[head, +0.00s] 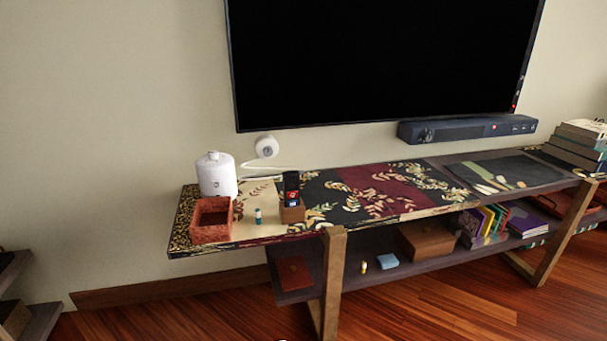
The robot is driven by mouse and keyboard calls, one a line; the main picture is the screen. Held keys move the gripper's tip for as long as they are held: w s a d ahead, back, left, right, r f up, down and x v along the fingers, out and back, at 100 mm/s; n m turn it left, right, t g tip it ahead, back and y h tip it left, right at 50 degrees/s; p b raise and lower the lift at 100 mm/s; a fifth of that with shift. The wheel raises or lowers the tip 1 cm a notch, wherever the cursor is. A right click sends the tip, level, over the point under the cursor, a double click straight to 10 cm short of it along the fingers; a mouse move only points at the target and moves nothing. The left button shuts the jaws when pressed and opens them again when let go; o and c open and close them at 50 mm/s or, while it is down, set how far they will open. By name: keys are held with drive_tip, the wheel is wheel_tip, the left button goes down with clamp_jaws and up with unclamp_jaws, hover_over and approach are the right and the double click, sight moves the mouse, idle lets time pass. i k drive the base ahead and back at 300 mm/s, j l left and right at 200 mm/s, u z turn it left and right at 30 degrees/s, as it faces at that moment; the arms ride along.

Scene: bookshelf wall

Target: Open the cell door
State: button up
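No cell door can be made out in the head view. A long low media console (345,232) with a patterned top and an open lower shelf stands against the wall, and no door shows on its front. My gripper is not recognisable in this view. Only a tiny pale sliver shows at the bottom edge, too small to identify.
A white canister (216,176), a reddish open box (211,222), a small bottle (258,216) and a dark handset in a wooden holder (292,213) stand on the console's left end. Books (580,143) are stacked at right. The wooden floor (430,310) in front is clear.

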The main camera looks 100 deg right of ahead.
sight(290, 176)
drive_tip(key=k+l, duration=0.1)
drive_tip(key=k, duration=0.55)
drive_tip(key=k+l, duration=0.1)
drive_tip(key=k, duration=0.6)
drive_tip(key=k+l, duration=0.1)
drive_tip(key=k, duration=0.55)
drive_tip(key=k+l, duration=0.1)
drive_tip(key=k, duration=0.55)
drive_tip(key=k+l+z, duration=0.1)
drive_tip(key=k, duration=0.6)
drive_tip(key=k+z, duration=0.1)
drive_tip(key=z, duration=0.35)
drive_tip(key=l+z, duration=0.1)
drive_tip(key=z, duration=0.35)
drive_tip(key=k+l+z, duration=0.1)
drive_tip(key=z, duration=0.3)
drive_tip(key=k+z, duration=0.1)
drive_tip(key=i, duration=0.05)
